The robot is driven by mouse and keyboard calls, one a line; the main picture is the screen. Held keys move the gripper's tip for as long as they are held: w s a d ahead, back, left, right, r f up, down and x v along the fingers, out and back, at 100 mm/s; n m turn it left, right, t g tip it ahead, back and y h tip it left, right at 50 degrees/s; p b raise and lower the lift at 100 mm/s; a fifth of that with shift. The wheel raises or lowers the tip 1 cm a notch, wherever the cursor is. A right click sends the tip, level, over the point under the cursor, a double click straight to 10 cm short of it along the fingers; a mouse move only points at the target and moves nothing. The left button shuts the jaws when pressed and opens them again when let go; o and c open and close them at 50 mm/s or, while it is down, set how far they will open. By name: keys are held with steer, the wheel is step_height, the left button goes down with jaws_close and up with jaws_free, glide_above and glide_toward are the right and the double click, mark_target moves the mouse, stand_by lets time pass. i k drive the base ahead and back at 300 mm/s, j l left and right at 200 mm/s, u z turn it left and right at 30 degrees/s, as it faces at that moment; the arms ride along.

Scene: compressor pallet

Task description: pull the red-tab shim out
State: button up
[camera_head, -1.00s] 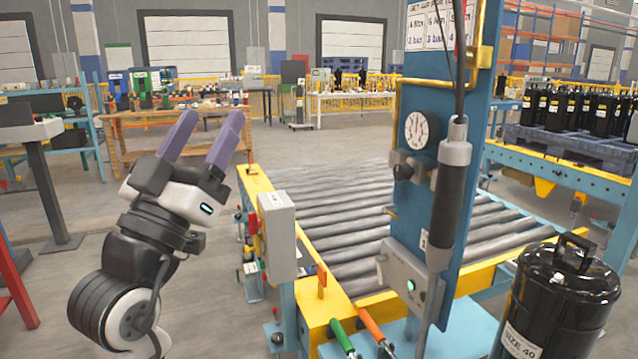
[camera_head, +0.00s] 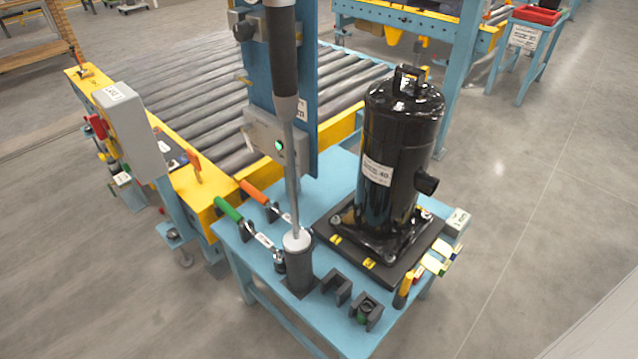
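A black compressor (camera_head: 395,160) stands upright on a dark base plate (camera_head: 345,248) on the blue table. Several thin pieces with coloured tabs (camera_head: 436,262) stick out at the plate's right edge. How far any shim reaches under the plate is hidden. My gripper is out of view.
Green (camera_head: 229,208) and orange (camera_head: 254,192) handles and small dark holders (camera_head: 366,310) sit on the blue table (camera_head: 335,165). The floor at right is clear.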

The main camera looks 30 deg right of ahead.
mark_target(417, 274)
steer(key=z, duration=1.45)
steer(key=u, duration=0.55)
steer(key=z, duration=0.5)
steer(key=i+l+z, duration=0.15)
steer(key=z, duration=0.25)
steer(key=i+l+z, duration=0.2)
steer(key=z, duration=0.2)
steer(key=l, duration=0.1)
